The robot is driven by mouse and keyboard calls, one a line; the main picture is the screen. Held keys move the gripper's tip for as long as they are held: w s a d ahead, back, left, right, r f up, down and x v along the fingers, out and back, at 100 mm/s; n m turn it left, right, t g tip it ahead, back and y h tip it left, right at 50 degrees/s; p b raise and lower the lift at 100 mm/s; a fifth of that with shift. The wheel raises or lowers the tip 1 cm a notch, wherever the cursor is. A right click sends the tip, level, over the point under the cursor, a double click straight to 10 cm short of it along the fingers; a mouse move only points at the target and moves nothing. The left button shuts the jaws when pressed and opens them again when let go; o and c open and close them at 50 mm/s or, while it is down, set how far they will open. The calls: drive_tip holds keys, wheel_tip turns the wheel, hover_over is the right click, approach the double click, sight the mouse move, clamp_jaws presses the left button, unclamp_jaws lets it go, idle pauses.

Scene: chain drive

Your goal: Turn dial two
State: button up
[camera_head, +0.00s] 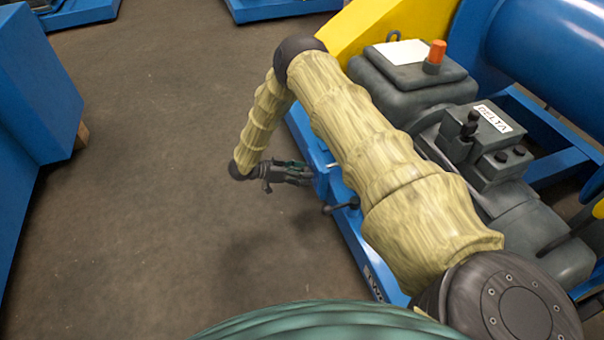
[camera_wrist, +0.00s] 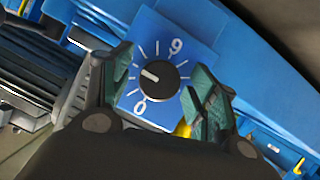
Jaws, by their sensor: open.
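In the wrist view a black round dial (camera_wrist: 160,78) with a white pointer line sits on a blue square plate (camera_wrist: 185,32). White tick marks ring it, with a 9 at the upper right and a 0 at the lower left. The pointer aims left and slightly up. My gripper (camera_wrist: 158,88) is open, with one green-padded finger on each side of the dial. I cannot tell whether either finger touches it. In the head view my gripper (camera_head: 312,175) is at the blue frame's left side, and the dial cannot be made out there.
A blue machine frame (camera_head: 297,122) carries dark grey housings (camera_head: 405,85) with an orange button (camera_head: 435,54) and a lever (camera_head: 470,123). A black-knobbed handle (camera_head: 342,206) sticks out near my gripper. The floor to the left is clear, up to a blue block (camera_head: 35,90).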

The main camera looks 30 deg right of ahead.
drive_tip(key=v, duration=1.2)
idle(0.4)
